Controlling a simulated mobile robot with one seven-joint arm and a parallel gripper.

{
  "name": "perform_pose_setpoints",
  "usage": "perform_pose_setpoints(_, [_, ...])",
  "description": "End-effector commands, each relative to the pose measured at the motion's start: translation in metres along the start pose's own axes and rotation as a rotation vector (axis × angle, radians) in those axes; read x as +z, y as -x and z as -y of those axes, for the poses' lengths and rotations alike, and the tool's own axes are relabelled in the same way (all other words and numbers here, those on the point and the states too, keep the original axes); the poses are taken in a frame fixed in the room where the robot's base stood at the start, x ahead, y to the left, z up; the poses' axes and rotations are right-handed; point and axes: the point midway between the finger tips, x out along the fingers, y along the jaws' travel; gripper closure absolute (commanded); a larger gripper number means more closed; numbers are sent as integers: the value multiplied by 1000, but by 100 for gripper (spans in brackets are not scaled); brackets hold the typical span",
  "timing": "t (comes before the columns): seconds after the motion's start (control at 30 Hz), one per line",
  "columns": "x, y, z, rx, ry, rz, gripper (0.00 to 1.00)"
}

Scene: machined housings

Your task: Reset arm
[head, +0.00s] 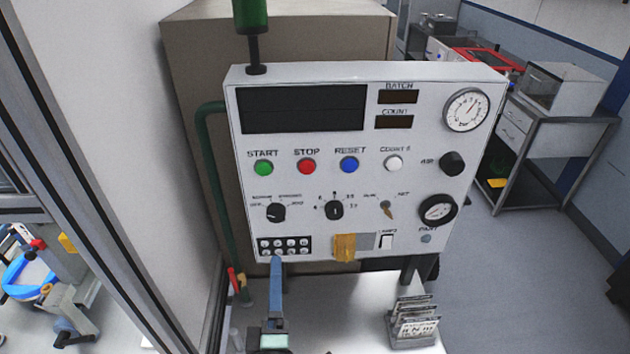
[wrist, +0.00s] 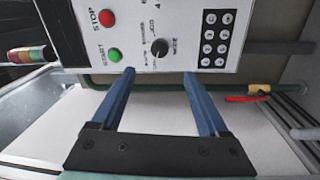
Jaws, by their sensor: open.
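My gripper (wrist: 158,90) is open in the wrist view, with two blue fingers apart and nothing between them. In the head view my gripper (head: 277,262) shows edge-on at the lower middle, its blue finger in front of the panel's lower left edge by the keypad. The white control panel (head: 320,230) stands upright with START, STOP and RESET buttons, dials and gauges. In the wrist view the panel (wrist: 135,30) appears rotated, with the green START button (wrist: 115,55) and the keypad (wrist: 215,38) beyond the fingertips. Whether a finger touches the panel cannot be told.
A card holder (head: 413,325) stands on the white table (head: 340,300) at right. A green pipe (head: 215,190) with a red-handled valve (head: 236,280) runs left of the panel. A metal frame post (head: 95,170) stands at the left. A bench (head: 555,125) is at the back right.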

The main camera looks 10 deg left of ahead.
Motion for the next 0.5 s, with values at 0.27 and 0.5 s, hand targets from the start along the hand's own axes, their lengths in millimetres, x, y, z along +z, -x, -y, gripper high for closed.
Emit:
perform_pose_setpoints(0.27, [27,-25,-46,103,-117,40,22])
perform_pose_setpoints(0.5, [76,-34,-212,425,-574,17,22])
